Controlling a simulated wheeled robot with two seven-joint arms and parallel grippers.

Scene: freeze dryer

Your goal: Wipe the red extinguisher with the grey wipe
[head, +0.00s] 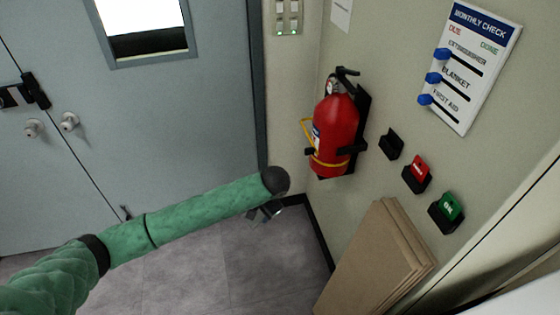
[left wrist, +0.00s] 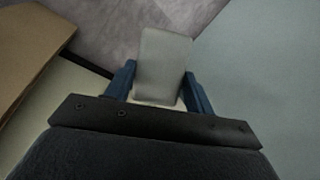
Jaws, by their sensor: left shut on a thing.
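The red extinguisher (head: 337,130) hangs upright in a black bracket on the wall, with a yellow band near its bottom and a gauge and black handle on top. My left gripper (head: 263,213) is below and to the left of it in the head view, apart from it. In the left wrist view the gripper's blue fingers (left wrist: 157,88) are shut on the grey wipe (left wrist: 164,62), a flat pale grey piece that sticks out past the fingertips. The wipe is hardly visible in the head view. The extinguisher is not in the left wrist view. My right gripper is not in view.
A monthly check board (head: 478,65) with blue sliders is on the right wall. Below it are an empty black holder (head: 391,144), a red block (head: 417,170) and a green block (head: 450,208). Brown panels (head: 375,262) lean on the wall. A grey door (head: 180,120) stands left.

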